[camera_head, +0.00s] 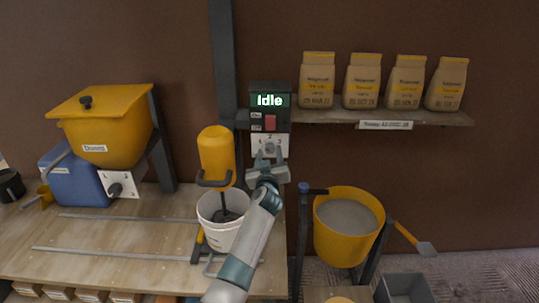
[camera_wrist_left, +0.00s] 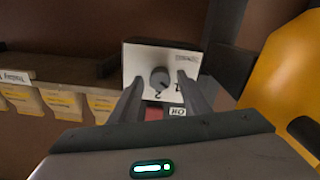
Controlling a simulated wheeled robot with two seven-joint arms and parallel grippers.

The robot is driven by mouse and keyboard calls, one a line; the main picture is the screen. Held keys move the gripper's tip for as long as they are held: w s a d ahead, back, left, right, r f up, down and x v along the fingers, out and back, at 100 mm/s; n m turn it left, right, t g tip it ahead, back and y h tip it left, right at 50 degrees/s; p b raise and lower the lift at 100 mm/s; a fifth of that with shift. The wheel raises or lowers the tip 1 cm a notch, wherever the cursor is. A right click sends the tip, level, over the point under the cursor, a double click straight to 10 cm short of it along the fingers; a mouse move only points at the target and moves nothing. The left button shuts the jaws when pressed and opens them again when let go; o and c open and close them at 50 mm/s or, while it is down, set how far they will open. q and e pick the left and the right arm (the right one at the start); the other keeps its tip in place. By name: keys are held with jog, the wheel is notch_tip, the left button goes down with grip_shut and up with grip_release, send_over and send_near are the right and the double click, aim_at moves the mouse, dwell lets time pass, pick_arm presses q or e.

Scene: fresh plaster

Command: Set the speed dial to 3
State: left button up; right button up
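The control box (camera_head: 270,97) hangs on a post, with a green display reading "Idle" and a red switch (camera_head: 271,122) below it. The speed dial (camera_head: 269,147) is a grey round knob on a white plate at the bottom of the box. In the left wrist view the dial (camera_wrist_left: 160,78) appears upside down with numerals beside it; its exact setting is too small to tell. My left gripper (camera_head: 268,165) is just below and in front of the dial. Its fingers (camera_wrist_left: 160,88) are open, one to each side of the knob, without clear contact. My right gripper is not in view.
A yellow mixer (camera_head: 216,155) with a white bucket (camera_head: 212,232) stands just left of my left arm. A yellow tub (camera_head: 349,240) is at the right. Paper bags (camera_head: 362,82) stand on a shelf (camera_head: 440,118). A yellow hopper (camera_head: 106,125) is at the left.

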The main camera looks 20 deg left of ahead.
pick_arm(q)
jog(key=c, duration=0.9)
jog(key=shift+o, duration=0.2)
